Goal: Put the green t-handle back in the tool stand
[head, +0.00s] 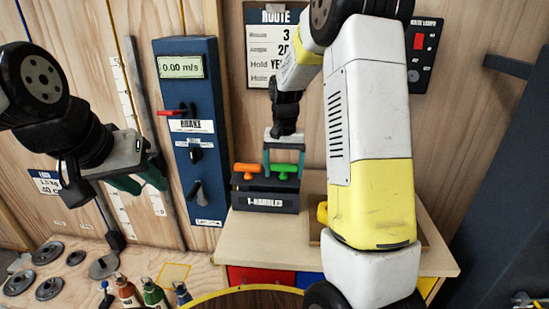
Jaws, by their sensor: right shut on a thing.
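The dark tool stand (265,202), labelled T-HANDLES, stands on the wooden bench top at the back. The green t-handle (284,169) is at the right part of the stand, its bar about level with the orange t-handle (247,168) beside it. Its shaft is hidden, so I cannot tell how deep it sits. My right gripper (284,173) points down over the stand, shut on the green t-handle. My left gripper (143,185) is open and empty, in the air in front of the wall at the left.
A yellow t-handle (322,212) shows partly behind my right arm. A blue brake panel (188,130) stands left of the stand. Several weight discs (48,252) and bottles (153,293) are at the lower left. Bench top (250,240) in front of the stand is clear.

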